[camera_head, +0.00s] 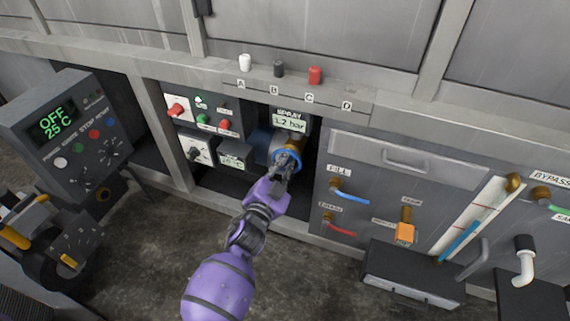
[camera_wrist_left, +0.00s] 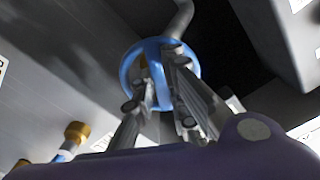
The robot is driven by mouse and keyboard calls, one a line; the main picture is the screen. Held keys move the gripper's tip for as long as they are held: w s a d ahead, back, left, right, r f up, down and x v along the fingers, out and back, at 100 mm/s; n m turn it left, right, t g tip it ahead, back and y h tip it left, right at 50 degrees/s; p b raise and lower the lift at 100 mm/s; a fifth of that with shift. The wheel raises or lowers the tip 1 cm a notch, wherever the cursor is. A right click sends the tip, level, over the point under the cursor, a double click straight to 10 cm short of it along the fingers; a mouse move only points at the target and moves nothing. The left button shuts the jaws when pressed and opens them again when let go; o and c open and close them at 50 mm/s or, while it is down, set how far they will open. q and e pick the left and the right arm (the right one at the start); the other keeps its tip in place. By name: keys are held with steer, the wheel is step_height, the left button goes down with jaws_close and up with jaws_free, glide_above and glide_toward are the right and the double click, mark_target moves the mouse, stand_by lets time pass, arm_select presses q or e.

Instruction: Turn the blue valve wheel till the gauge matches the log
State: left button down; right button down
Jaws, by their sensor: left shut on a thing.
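The blue valve wheel (camera_head: 290,153) sits in the recess below the spray gauge in the head view. It also shows in the left wrist view (camera_wrist_left: 129,68) as a blue ring with a crossbar. My left gripper (camera_head: 285,166) reaches the wheel, and its fingers (camera_wrist_left: 164,90) are shut on the wheel's crossbar. The spray gauge (camera_head: 289,123) reads 1.2 bar on a light display under a SPRAY label. No log can be made out in these views.
Left of the wheel is a panel with red and green knobs (camera_head: 203,118). A grey console (camera_head: 66,128) reads OFF, 25 C. To the right are a blue-handled FILL valve (camera_head: 349,189), a red lever (camera_head: 340,230) and an orange handle (camera_head: 404,232). White, black and red pegs stand above.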

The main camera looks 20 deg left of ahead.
arm_select(q)
steer(key=shift+m, duration=0.3)
steer(key=m, duration=0.9)
steer(key=shift+f, duration=0.1)
stand_by(0.4)
steer(key=c, duration=1.8)
jaws_free()
steer(key=shift+o, duration=0.2)
